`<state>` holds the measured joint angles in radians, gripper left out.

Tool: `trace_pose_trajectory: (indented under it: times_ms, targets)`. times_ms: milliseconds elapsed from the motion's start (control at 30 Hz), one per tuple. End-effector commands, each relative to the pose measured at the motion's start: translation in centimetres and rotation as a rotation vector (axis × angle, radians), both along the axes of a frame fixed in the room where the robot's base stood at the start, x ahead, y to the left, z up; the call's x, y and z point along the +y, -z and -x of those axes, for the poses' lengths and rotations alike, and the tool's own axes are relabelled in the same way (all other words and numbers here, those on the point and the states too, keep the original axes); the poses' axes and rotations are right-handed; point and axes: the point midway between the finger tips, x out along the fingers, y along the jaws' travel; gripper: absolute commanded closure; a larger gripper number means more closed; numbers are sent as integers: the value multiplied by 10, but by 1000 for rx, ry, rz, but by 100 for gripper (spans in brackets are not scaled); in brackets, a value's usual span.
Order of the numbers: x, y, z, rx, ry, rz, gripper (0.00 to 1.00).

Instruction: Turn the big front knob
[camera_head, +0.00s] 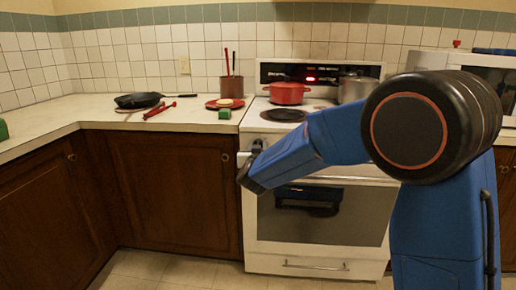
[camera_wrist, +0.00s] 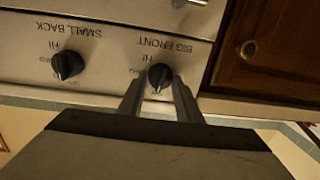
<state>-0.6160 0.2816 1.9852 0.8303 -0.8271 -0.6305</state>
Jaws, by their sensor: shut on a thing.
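The big front knob (camera_wrist: 160,74) is black and round with a raised grip, on the white stove panel under the label "BIG FRONT", which reads upside down in the wrist view. My gripper (camera_wrist: 158,83) is shut on this knob, one finger at each side of it. In the head view my gripper (camera_head: 248,156) is at the stove's upper left front edge, and my blue arm hides most of the knob panel there.
The small back knob (camera_wrist: 67,65) is beside it on the same panel. A wooden cabinet door (camera_wrist: 262,45) adjoins the panel. On the stove (camera_head: 320,230) stand a red pot (camera_head: 287,93) and a steel pot (camera_head: 356,89). A green block (camera_head: 225,114) lies on the counter nearby.

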Motion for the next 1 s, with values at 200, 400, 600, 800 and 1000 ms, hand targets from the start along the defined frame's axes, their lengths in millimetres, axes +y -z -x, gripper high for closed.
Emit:
trace_pose_trajectory:
  times_ms: [200, 400, 600, 800, 1000]
  targets:
    - [1, 0, 0, 4, -1, 113, 91]
    - [1, 0, 0, 7, -1, 168, 91]
    - [1, 1, 0, 8, 0, 185, 91]
    - [1, 1, 0, 8, 0, 186, 91]
    - [1, 0, 0, 7, 0, 185, 50]
